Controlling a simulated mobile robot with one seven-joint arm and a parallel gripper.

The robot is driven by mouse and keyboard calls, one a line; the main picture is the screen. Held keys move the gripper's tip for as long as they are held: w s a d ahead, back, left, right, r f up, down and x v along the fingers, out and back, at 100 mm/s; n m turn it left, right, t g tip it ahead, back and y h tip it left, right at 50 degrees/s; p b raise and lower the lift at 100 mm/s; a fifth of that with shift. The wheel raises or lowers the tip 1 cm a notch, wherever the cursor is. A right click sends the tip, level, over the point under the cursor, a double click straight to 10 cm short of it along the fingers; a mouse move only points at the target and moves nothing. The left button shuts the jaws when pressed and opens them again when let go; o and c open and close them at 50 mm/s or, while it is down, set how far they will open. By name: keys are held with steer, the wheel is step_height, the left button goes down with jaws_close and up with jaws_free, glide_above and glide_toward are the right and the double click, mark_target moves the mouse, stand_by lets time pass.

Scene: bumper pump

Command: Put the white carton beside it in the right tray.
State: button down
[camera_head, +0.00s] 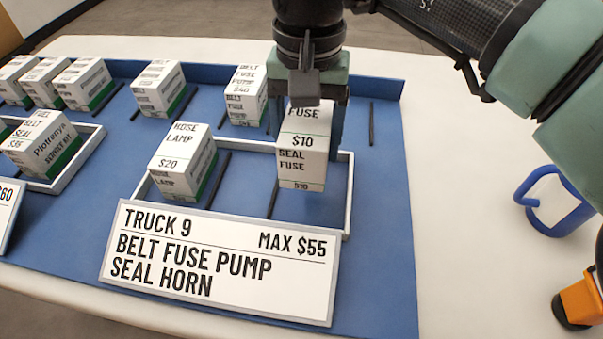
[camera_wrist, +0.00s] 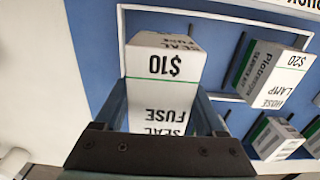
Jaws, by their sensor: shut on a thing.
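A white carton marked SEAL FUSE $10 (camera_head: 302,168) is between the fingers of my gripper (camera_head: 305,140), which is shut on it. It also shows in the wrist view (camera_wrist: 165,68). The carton is upright over the right compartment of the right tray (camera_head: 346,200); I cannot tell whether its base touches the tray floor. A white carton marked HOSE LAMP $20 (camera_head: 178,152) stands in the tray's left compartment, apart from the held one. A TRUCK 9 sign (camera_head: 220,262) at the tray's front reads MAX $55, BELT FUSE PUMP SEAL HORN.
Several white cartons stand in a back row, including a BELT FUSE carton (camera_head: 245,95) behind the tray and another carton (camera_head: 158,88). The left tray (camera_head: 75,172) holds a FUEL BELT carton (camera_head: 42,145).

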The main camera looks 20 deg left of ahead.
mark_target(307, 121)
step_height(307, 121, down, 7)
steer(key=shift+r+b, duration=0.1)
steer(key=shift+b, duration=0.85)
jaws_free()
steer(key=shift+f, duration=0.2)
step_height(307, 121, up, 12)
steer(key=p, duration=0.4)
steer(key=shift+r, duration=0.2)
steer(key=shift+s+f, duration=0.1)
